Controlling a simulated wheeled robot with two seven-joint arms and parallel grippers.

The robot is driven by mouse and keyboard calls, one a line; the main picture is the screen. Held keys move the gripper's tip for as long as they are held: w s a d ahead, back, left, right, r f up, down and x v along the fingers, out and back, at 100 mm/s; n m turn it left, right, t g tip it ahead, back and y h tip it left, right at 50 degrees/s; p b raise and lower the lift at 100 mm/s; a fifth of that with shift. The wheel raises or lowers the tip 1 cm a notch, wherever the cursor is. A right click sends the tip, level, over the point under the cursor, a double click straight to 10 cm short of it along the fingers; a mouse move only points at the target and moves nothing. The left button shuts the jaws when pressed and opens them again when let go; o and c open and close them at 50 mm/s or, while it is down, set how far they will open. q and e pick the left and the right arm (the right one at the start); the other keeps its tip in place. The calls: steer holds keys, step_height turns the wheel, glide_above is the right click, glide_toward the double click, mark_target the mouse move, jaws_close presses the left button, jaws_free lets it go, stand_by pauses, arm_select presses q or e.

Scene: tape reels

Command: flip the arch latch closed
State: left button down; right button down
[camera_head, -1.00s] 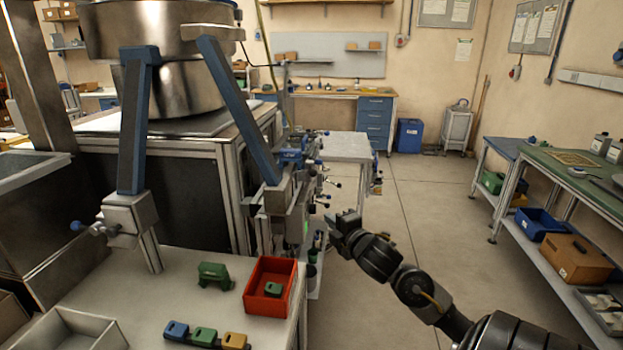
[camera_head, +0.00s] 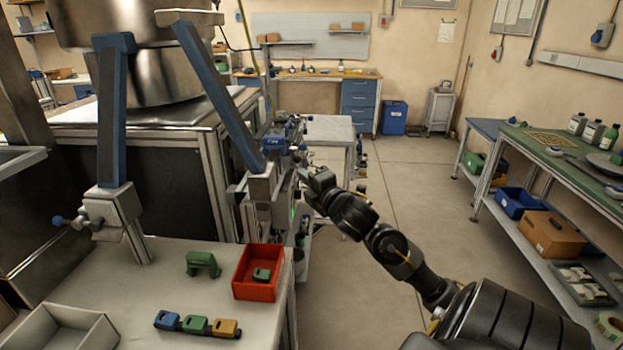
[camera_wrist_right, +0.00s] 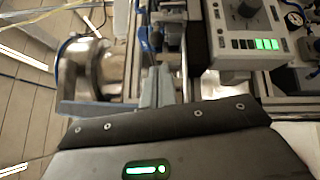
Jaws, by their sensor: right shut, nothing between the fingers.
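The arch shows in the head view as two blue-and-grey legs, a left leg (camera_head: 112,115) and a right leg (camera_head: 217,95), standing on metal clamp bases beside the steel drum. I cannot tell which part is the latch; a blue-tipped lever (camera_head: 60,220) sticks out from the left base. My right gripper (camera_head: 313,181) is shut and empty, at the right side of the machine, near the small fittings beside the right base. In the right wrist view its grey fingers (camera_wrist_right: 157,86) point among metal rails. My left gripper is out of view.
A control box (camera_wrist_right: 250,30) with green lights is close to my right gripper in the wrist view. A red bin (camera_head: 257,272), a green block (camera_head: 202,263) and a row of coloured blocks (camera_head: 197,325) are on the front table. Open floor (camera_head: 400,190) lies to the right.

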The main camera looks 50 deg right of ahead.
mark_target(295, 154)
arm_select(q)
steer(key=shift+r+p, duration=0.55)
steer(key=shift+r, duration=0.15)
arm_select(e)
steer(key=shift+x, duration=2.65)
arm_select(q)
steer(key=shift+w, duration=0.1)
